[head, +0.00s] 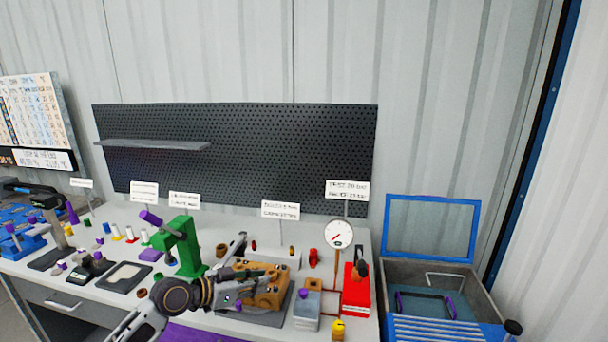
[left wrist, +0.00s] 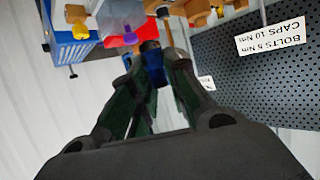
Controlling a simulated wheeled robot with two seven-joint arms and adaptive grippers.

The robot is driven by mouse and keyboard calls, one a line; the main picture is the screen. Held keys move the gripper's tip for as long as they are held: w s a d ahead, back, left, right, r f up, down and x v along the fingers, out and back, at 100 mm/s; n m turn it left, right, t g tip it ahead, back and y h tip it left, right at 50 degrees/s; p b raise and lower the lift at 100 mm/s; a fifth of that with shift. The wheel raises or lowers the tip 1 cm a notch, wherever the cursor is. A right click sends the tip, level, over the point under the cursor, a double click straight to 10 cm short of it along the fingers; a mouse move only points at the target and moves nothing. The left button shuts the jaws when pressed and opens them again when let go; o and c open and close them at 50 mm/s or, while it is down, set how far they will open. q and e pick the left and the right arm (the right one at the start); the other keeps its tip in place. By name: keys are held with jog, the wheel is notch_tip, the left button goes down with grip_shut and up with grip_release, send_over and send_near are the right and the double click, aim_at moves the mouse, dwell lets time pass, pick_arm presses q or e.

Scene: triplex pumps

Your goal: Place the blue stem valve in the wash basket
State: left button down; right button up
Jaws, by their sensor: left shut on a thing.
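My left gripper (head: 240,293) reaches in from the lower left over the workbench, in front of the brown pump block (head: 268,283). In the left wrist view its fingers (left wrist: 158,70) are shut on a blue piece with a dark top (left wrist: 154,72), which looks like the blue stem valve. The held piece is too small or hidden to make out in the head view. The wash basket (head: 430,306), a dark frame with purple handles, seems to sit inside the wash tank at the right, well away from the gripper. My right gripper is not in view.
The wash tank has a raised blue-framed lid (head: 432,198) and a blue slatted front (head: 440,328). A pressure gauge (head: 338,234), a red box (head: 356,290) and a grey block (head: 306,309) stand between gripper and tank. A green press (head: 186,246) stands left.

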pick_arm(q)
jog(key=shift+w+a+r+n+t+y, duration=2.15)
jog(key=shift+a+r+n+y, duration=0.8)
jog(key=shift+a+n+y, duration=2.1)
jog(key=s+d+f, duration=0.1)
jog(key=s+f, duration=0.9)
jog(key=f, duration=0.4)
jog(key=shift+s, duration=0.4)
jog(key=shift+f+t, duration=0.15)
jog(key=shift+t, duration=0.1)
